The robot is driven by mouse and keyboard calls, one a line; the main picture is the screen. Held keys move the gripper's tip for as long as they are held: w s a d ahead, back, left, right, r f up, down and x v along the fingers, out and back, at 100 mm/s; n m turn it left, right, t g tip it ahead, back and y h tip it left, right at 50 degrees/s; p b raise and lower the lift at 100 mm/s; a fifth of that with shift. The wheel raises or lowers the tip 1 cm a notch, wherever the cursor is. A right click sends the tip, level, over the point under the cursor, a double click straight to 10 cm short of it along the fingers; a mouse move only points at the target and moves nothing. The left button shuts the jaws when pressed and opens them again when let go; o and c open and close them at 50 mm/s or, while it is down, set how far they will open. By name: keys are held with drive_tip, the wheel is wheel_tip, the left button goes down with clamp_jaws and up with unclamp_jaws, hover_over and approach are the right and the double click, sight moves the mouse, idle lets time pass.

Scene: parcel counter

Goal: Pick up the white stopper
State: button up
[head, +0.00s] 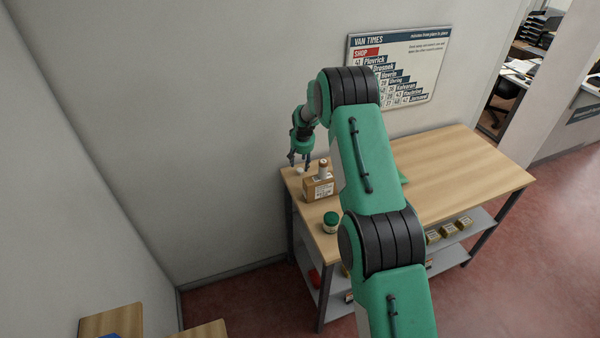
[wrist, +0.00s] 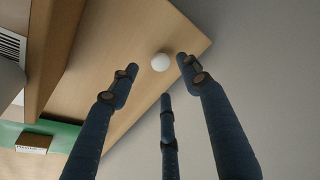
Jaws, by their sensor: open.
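The white stopper (wrist: 160,62) looks like a small round white knob on the wooden counter, close to the counter's corner in the wrist view. In the head view the stopper (head: 300,170) is a small pale spot at the counter's far left end. My gripper (head: 299,163) is over that end, pointing down. In the wrist view the three dark fingers of my gripper (wrist: 159,78) are spread open. The stopper shows beyond and between the fingertips, with nothing held. The exact gap between fingertips and stopper cannot be told.
A cardboard box (head: 318,188) stands close beside the stopper, with a bottle-like thing (head: 322,168) at it. A green-lidded jar (head: 331,222) is nearer the front. The wall is close behind. The counter's right part (head: 470,165) is clear.

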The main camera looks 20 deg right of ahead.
sight(300, 169)
drive_tip(key=shift+w+f, duration=0.1)
drive_tip(key=shift+f, duration=0.2)
drive_tip(key=shift+x, duration=2.45)
drive_tip(key=shift+w, duration=0.1)
drive_tip(key=c, duration=0.8)
